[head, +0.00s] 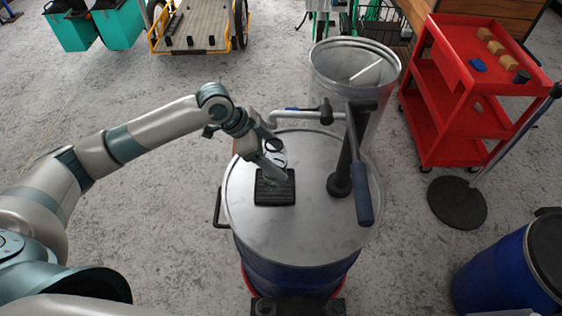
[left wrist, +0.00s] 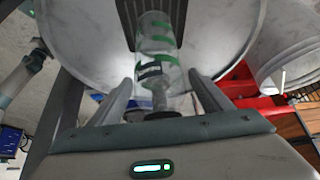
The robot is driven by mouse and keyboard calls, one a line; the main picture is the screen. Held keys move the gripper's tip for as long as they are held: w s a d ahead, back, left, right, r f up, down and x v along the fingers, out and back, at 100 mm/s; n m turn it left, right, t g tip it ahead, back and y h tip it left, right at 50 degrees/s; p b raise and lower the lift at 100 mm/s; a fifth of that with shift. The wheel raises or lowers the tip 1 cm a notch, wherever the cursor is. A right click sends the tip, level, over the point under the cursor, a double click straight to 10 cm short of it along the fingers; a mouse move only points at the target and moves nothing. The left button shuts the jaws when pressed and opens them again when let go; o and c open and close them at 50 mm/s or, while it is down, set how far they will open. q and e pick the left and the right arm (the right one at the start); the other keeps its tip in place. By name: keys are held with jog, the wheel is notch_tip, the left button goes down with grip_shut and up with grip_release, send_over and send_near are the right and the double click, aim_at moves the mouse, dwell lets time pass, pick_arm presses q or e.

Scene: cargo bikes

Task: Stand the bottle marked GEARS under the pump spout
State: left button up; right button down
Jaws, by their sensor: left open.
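A clear bottle with green bands and a dark band (left wrist: 157,62) is between the open fingers of my left gripper (left wrist: 162,92) in the left wrist view. Its base end is at the edge of a black ribbed mat (left wrist: 150,12); I cannot tell whether it rests on it. I cannot read its marking. In the head view my left gripper (head: 271,168) reaches down over the drum lid (head: 310,215) at the black mat (head: 274,198) and largely hides the bottle. The pump (head: 347,150) stands on the lid, its pale spout (head: 295,116) reaching left behind the gripper. My right gripper is out of view.
A grey metal bin (head: 330,75) stands behind the drum. A red cart (head: 445,95) with small blocks is at the right, beside a round black stand base (head: 457,203). Another blue drum (head: 495,275) is at lower right. The floor at left is mostly clear.

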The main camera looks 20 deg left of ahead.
aim_at(265, 147)
pick_arm(q)
jog(key=b+v, duration=0.2)
jog(key=v, duration=0.6)
jog(key=shift+r, duration=0.15)
jog(key=shift+s+a+r, duration=0.15)
jog(key=shift+a+r, duration=0.15)
jog(key=shift+r, duration=0.2)
dwell(0.6)
